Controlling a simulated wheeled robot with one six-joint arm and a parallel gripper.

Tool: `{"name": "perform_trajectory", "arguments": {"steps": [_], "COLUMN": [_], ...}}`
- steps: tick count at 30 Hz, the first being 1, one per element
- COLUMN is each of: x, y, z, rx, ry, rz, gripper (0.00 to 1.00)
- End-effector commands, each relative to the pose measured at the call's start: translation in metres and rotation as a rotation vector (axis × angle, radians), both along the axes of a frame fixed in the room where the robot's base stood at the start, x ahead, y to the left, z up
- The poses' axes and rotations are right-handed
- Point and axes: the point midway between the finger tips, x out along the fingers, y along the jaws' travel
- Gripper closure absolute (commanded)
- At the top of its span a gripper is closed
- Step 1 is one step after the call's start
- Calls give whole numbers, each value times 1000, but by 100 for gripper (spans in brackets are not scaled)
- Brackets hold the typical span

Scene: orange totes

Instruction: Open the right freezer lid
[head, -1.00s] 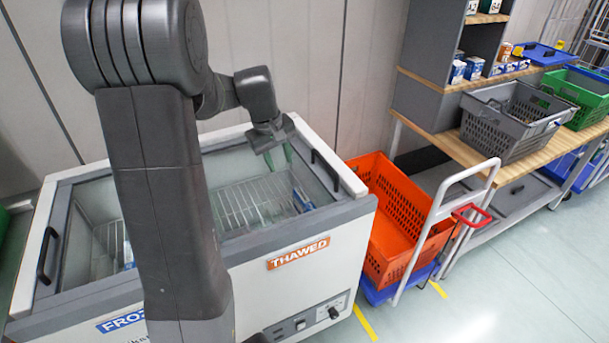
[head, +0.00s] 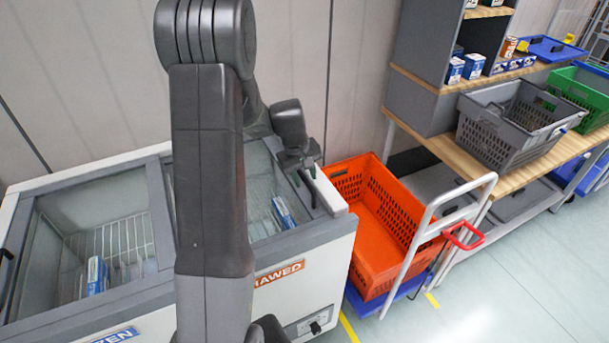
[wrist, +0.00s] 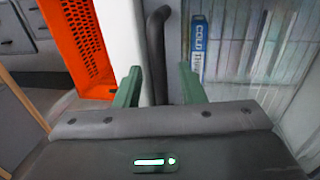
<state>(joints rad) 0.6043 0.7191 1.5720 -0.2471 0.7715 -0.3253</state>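The chest freezer (head: 325,250) has two glass lids side by side, and the right lid (head: 262,165) lies closed, partly hidden behind my arm. Its black handle (wrist: 157,50) stands near the right end of the freezer. My gripper (head: 303,180) is over that right end, at the handle. In the wrist view my gripper (wrist: 160,85) has its two green fingers apart, with the handle showing between them and a gap on each side. I cannot tell whether the fingertips reach past the handle.
An orange tote (head: 385,230) sits on a blue cart with a white push handle (head: 440,215), close to the freezer's right side. A wooden bench (head: 435,130) with a grey crate (head: 510,120) is farther right. A wall stands behind the freezer. Open floor lies at front right.

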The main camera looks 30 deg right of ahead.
Motion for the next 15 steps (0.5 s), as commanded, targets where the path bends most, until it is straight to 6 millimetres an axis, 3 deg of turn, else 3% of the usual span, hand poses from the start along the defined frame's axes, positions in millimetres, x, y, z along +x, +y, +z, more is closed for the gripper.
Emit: {"name": "perform_trajectory", "arguments": {"steps": [1, 6, 15], "x": [0, 0, 1], "y": [0, 0, 5], "z": [0, 0, 0], "rx": [0, 0, 0], "ry": [0, 0, -1], "rz": [0, 0, 1], "gripper": [70, 100, 100]}}
